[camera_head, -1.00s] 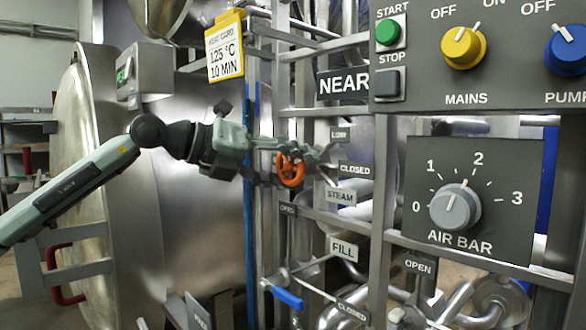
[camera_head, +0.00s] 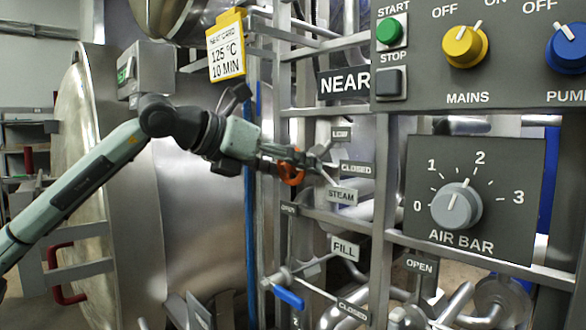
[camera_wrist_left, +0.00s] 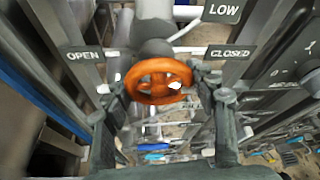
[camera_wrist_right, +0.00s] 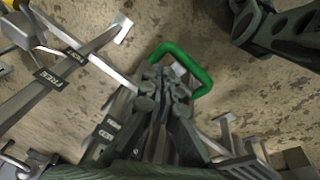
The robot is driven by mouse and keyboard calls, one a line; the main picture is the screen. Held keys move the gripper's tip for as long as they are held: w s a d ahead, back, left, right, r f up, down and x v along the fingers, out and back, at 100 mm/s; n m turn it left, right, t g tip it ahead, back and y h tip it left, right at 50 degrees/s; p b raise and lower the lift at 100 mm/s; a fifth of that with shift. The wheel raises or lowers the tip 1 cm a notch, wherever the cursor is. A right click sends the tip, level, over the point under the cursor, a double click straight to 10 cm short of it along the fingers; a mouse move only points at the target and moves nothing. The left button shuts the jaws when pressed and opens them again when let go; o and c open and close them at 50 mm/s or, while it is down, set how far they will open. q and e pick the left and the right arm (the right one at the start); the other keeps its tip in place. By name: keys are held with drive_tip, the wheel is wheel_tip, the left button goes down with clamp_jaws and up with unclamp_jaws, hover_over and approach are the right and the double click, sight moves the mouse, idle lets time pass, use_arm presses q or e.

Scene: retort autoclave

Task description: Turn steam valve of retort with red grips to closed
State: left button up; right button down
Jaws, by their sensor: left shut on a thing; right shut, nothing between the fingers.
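The orange steam handwheel (camera_head: 291,178) sits on the pipe frame, just left of the STEAM label (camera_head: 341,196). My left gripper (camera_head: 288,164) has its fingers at the wheel's rim. In the left wrist view the orange wheel (camera_wrist_left: 155,97) shows between the two fingers, with the OPEN label (camera_wrist_left: 83,56) to its left and the CLOSED label (camera_wrist_left: 230,52) to its right. Which label the valve points to, I cannot tell. The retort (camera_head: 85,180) with red grips (camera_head: 57,275) stands at the left. My right gripper (camera_wrist_right: 163,85) is shut and empty, near a green handle (camera_wrist_right: 200,73).
The control panel (camera_head: 520,95) with its knobs fills the upper right. A blue lever (camera_head: 288,297) sits below the orange wheel, near the FILL label (camera_head: 345,248). Frame bars and pipes crowd the wheel. Concrete floor (camera_wrist_right: 90,20) shows in the right wrist view.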

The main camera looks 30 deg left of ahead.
use_arm(q)
drive_tip(key=o, duration=1)
drive_tip(key=shift+o, duration=1)
drive_tip(key=shift+a, duration=0.1)
drive_tip(key=v, duration=1.1)
drive_tip(key=shift+s+r, duration=0.2)
drive_tip(key=shift+s, duration=0.15)
use_arm(e)
drive_tip(key=shift+w, duration=0.2)
